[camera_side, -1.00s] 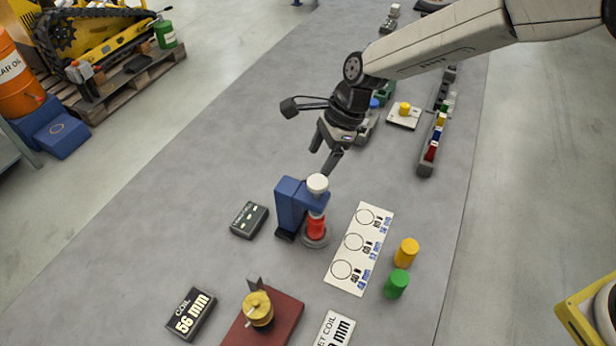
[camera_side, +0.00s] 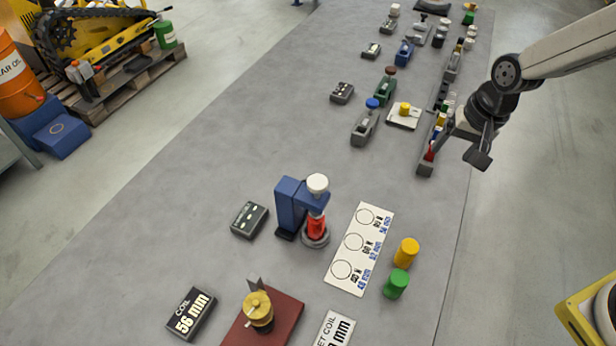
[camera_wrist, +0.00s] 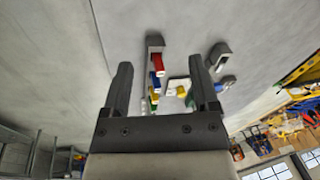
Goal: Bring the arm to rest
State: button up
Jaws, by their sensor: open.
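My gripper (camera_side: 441,138) is at the right edge of the grey mat in the side view, in front of the narrow tray of coloured blocks. In the wrist view my gripper (camera_wrist: 159,66) shows its two dark fingers wide apart with nothing held. The coloured blocks (camera_wrist: 157,66) show beyond the gap between the fingers. The side view partly hides the fingertips against the tray, and their height above it is hard to tell.
A blue press (camera_side: 290,204) holding a red cylinder stands mid-mat. A white card with circles (camera_side: 341,268), a yellow cylinder (camera_side: 406,251) and a green cylinder (camera_side: 396,284) are to its right. A red plate (camera_side: 283,325) lies in front. The mat's left part is clear.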

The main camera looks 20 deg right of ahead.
jog(key=s+d+n+h, duration=0.1)
jog(key=s+d+n, duration=0.5)
jog(key=s+d, duration=0.1)
jog(key=shift+s+t, duration=0.3)
jog(key=shift+s, duration=0.6)
